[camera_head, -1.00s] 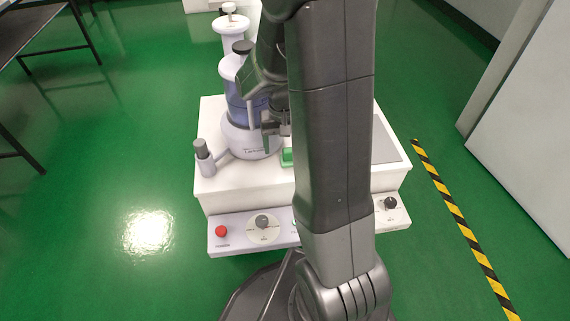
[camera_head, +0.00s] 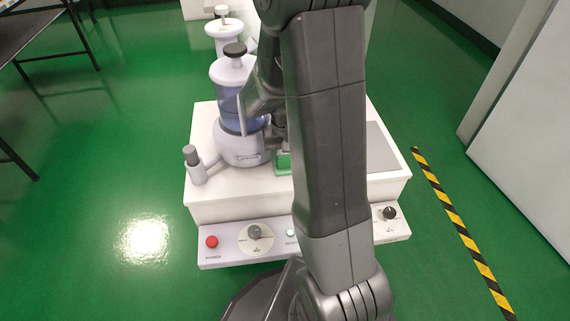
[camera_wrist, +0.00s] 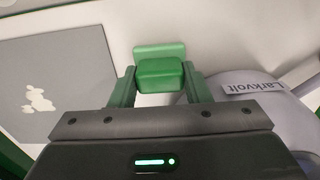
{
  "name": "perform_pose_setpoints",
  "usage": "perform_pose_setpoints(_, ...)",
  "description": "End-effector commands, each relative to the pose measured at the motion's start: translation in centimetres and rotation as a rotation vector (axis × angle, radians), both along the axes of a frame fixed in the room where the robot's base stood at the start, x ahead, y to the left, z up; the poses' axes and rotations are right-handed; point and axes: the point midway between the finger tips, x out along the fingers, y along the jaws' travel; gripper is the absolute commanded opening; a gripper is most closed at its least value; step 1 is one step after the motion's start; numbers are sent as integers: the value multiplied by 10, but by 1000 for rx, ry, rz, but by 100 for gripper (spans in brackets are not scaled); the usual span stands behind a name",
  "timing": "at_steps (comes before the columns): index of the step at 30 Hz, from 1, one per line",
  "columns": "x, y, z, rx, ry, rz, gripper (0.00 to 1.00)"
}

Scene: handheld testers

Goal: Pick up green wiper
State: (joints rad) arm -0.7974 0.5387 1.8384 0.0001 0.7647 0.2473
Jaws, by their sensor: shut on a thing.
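The green wiper (camera_wrist: 160,73) is a small green block in the wrist view, with another green part (camera_wrist: 159,51) just beyond it. My gripper (camera_wrist: 158,82) has its two green fingers on either side of the near block and is shut on it. In the head view the green wiper (camera_head: 283,162) shows only partly, low beside the clear jar machine, with my arm hiding the rest. Whether it touches the white top is hard to tell.
A jar machine (camera_head: 240,150) with a bluish vessel stands close to the left. A grey plate (camera_wrist: 70,80) lies on the white bench top (camera_head: 235,192). A control panel (camera_head: 232,244) with a red button runs along the front.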

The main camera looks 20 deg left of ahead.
Motion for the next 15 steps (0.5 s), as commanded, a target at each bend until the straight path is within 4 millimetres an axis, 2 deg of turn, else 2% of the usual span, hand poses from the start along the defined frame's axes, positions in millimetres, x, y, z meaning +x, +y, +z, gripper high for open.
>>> perform_pose_setpoints(5,0,0,1,1,-1,0,21)
perform_pose_setpoints(8,0,1,11,2,-2,0,21)
perform_pose_setpoints(15,1,1,60,3,-4,0,21)
